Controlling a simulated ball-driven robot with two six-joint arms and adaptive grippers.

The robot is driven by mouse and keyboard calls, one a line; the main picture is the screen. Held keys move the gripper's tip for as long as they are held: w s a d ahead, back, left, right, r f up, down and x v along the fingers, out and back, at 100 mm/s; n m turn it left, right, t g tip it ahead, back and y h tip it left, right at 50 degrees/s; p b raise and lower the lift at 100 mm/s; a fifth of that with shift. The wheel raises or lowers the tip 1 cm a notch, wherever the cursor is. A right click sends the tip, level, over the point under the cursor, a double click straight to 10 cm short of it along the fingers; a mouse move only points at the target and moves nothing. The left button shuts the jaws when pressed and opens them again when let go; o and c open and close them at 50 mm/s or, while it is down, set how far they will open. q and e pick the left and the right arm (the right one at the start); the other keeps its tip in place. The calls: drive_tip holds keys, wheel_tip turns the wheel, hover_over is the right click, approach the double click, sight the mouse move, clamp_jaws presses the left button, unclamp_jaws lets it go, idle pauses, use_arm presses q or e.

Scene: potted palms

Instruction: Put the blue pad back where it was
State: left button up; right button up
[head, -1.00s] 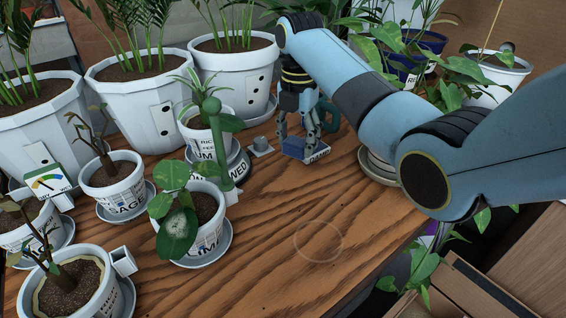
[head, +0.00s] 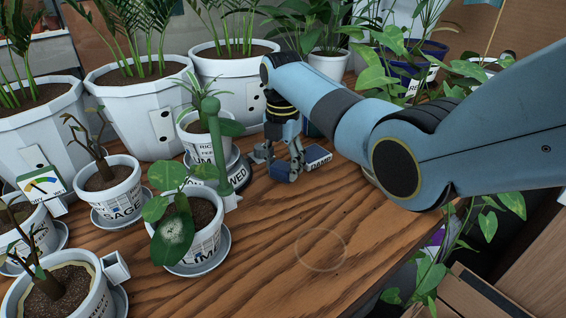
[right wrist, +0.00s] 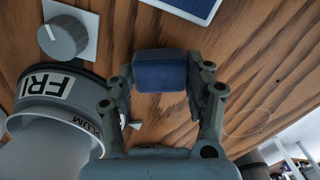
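The blue pad (right wrist: 160,72) is a small blue block between the two fingertips of my right gripper (right wrist: 160,85) in the right wrist view. The fingers press on its two sides. In the head view my right gripper (head: 284,170) points down low over the wooden table, and the fingers partly hide the pad. I cannot tell whether the pad touches the table. A blue, white-edged tray labelled DAMP (head: 318,157) lies just right of the gripper, and its edge shows at the top of the right wrist view (right wrist: 190,8). My left gripper is not in view.
A green stake (head: 214,150) and a small potted plant (head: 188,232) stand left of the gripper. A grey knob on a white plate (right wrist: 62,38) lies close by. Large white pots (head: 136,105) fill the back. The front table (head: 290,270), with a faint ring, is clear.

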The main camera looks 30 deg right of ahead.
sight(283, 165)
drive_tip(key=o, duration=0.4)
wheel_tip(283, 165, up, 12)
drive_tip(key=p, duration=0.2)
drive_tip(key=shift+r, duration=0.15)
idle(0.5)
